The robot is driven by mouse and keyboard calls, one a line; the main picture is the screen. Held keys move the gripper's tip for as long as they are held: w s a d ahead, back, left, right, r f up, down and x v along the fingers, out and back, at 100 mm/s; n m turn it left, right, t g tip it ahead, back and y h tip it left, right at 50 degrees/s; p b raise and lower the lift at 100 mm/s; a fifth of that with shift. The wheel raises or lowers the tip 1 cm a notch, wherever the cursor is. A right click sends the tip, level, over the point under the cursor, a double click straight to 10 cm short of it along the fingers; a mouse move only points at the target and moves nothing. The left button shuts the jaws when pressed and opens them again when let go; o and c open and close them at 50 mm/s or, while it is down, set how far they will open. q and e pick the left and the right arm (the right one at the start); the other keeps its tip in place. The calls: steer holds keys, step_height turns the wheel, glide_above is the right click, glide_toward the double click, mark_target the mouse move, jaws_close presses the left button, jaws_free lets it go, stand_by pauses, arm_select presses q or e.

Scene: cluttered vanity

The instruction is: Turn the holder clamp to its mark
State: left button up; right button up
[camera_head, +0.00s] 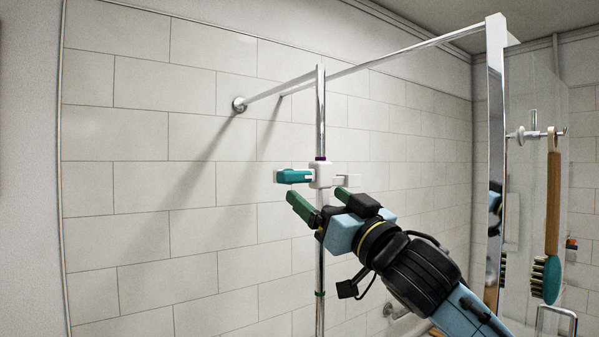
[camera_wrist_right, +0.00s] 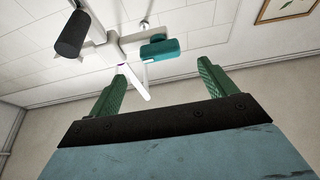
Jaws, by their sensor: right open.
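The holder clamp (camera_head: 320,176) is a white block on an upright chrome pole (camera_head: 320,115), with a teal lever (camera_head: 293,176) pointing left. A small purple band (camera_head: 320,158) shows at the clamp's top and a green band (camera_head: 320,293) lower on the pole. I cannot tell which is the mark. My right gripper (camera_head: 316,195) is open and empty just below the clamp, its green fingers pointing up and left. In the right wrist view, the teal lever (camera_wrist_right: 160,48) shows beyond and between the open fingers (camera_wrist_right: 160,75), apart from them. My left gripper is not in view.
A chrome rail (camera_head: 395,50) runs overhead from the tiled wall to a tall post (camera_head: 495,130) at right. A wooden-handled brush (camera_head: 552,215) hangs at the far right by a glass panel. The space left of the pole is clear.

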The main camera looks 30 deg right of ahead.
mark_target(299, 181)
steer(key=p+x, duration=0.2)
steer(key=x, duration=0.5)
steer(key=shift+w+p, duration=0.3)
steer(key=shift+p, duration=0.05)
steer(key=shift+c, duration=0.3)
steer(key=c, duration=0.9)
